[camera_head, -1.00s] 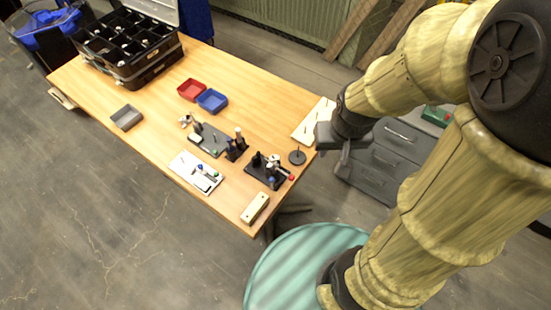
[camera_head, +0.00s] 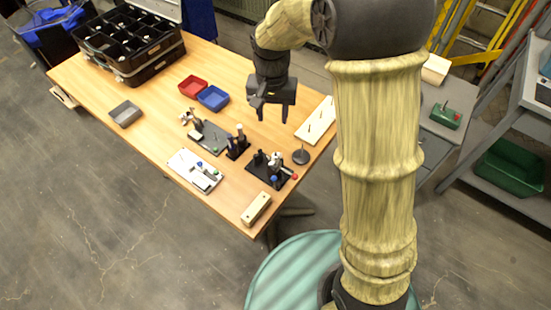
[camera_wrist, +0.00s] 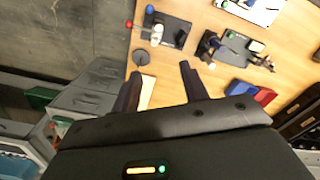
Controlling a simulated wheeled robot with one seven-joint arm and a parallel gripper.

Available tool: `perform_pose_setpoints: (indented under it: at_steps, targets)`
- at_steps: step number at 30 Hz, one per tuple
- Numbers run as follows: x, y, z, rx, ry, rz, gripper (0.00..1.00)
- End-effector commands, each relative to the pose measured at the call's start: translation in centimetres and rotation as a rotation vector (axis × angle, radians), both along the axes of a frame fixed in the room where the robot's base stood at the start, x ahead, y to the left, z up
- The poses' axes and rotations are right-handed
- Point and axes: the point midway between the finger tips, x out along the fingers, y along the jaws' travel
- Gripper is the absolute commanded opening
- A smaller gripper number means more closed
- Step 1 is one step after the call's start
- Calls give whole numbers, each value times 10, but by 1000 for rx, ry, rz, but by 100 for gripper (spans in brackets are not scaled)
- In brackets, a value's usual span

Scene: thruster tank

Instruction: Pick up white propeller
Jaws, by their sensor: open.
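My gripper (camera_head: 271,107) is open and empty above the right part of the wooden table, pointing down. In the wrist view its two dark fingers (camera_wrist: 160,75) are spread apart with nothing between the tips. No clear propeller shape can be made out. A small whitish piece (camera_head: 187,117) stands at the left end of a dark grey plate (camera_head: 213,137), left of my gripper; it is too small to identify. A pale board with upright pegs (camera_head: 316,121) lies right of my gripper and is partly hidden by the fingers in the wrist view.
A black plate with a clamp-like fixture (camera_head: 270,168) and a round dark stand (camera_head: 301,156) are near the right edge of the table (camera_head: 150,145). Red (camera_head: 193,87) and blue (camera_head: 213,98) bins lie behind. A white plate (camera_head: 194,172) and black case (camera_head: 128,60) are further left.

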Motion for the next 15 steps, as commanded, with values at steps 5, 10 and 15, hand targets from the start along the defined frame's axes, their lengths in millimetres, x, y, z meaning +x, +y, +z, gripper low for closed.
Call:
perform_pose_setpoints:
  at_steps: [5,10,15]
  targets:
    - [0,-1,-2,0,0,1,44]
    - [-1,-1,-20,-1,4,1,44]
    - [-1,-1,-50,-2,5,1,44]
